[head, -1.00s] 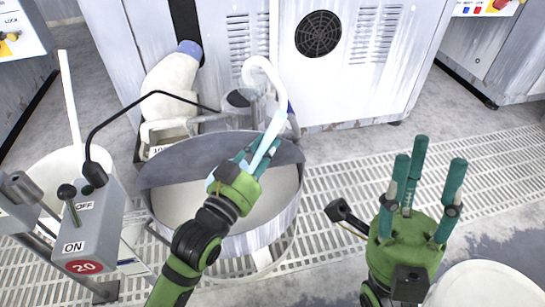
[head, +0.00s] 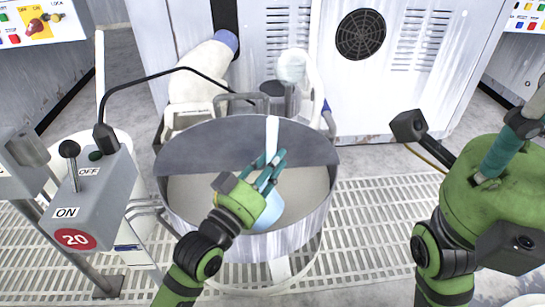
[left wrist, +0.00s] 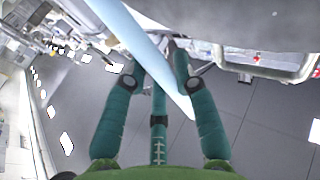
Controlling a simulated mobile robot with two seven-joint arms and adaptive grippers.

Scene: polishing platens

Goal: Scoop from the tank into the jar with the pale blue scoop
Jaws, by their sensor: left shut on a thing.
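The round metal tank (head: 288,243) stands in the middle of the head view, with a pale grey fill and a grey half cover over its far side. My left gripper (head: 270,172) is over the open near half, shut on the pale blue scoop (head: 268,211). The scoop's bowl is low at the tank's opening, partly behind the gripper; whether it touches the fill cannot be told. Its long handle also crosses the left wrist view (left wrist: 140,45). My right gripper (head: 505,150) is at the right edge, fingers partly cut off, with nothing seen in it. I cannot identify the jar for certain.
A control box (head: 90,195) with a lever and a black cable stands left of the tank. A white machine cabinet (head: 300,25) is behind it. A white round rim (head: 525,300) shows at the bottom right. Grating (head: 375,215) covers the floor right of the tank.

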